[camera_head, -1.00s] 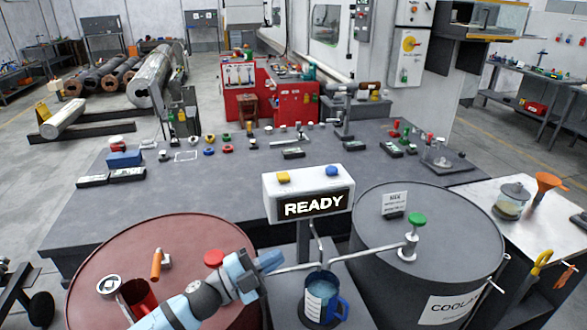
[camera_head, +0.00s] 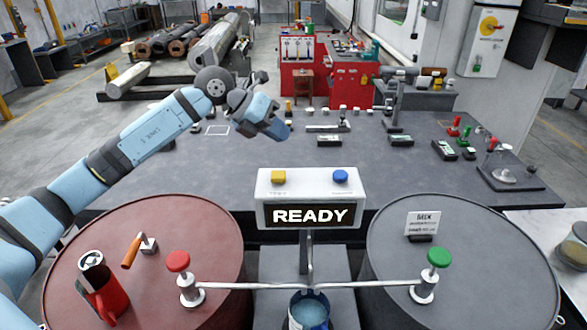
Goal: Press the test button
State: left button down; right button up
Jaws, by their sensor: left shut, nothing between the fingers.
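A white box (camera_head: 262,190) with a dark display reading READY (camera_head: 310,215) stands on a post between two barrels. A yellow button (camera_head: 278,177) and a blue button (camera_head: 340,177) sit on its top; I cannot read a test label on either. My left gripper (camera_head: 281,129) is shut and empty, raised above the grey table beyond the box, up and left of the yellow button and apart from it. A red knob (camera_head: 178,261) stands over the red barrel (camera_head: 215,220) and a green knob (camera_head: 439,257) over the dark barrel (camera_head: 510,270). My right gripper is not in view.
A red mug-like can (camera_head: 105,300) and an orange-handled tap (camera_head: 132,250) are on the red barrel. A small sign (camera_head: 423,223) stands on the dark barrel. A blue container (camera_head: 309,310) is below the post. Several small parts line the table's far side (camera_head: 360,112).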

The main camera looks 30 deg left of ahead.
aim_at(277, 173)
pick_arm(q)
jog(key=shift+w+a+r+y, duration=0.3)
jog(key=shift+a+r, duration=0.25)
jog(key=shift+a, duration=0.15)
jog(key=shift+f, duration=0.1)
notch_tip(277, 173, down, 8)
jog(key=b, duration=0.5)
jog(key=shift+f, duration=0.15)
jog(key=shift+f+b, duration=0.15)
jog(key=shift+b, duration=0.2)
dwell(1.2)
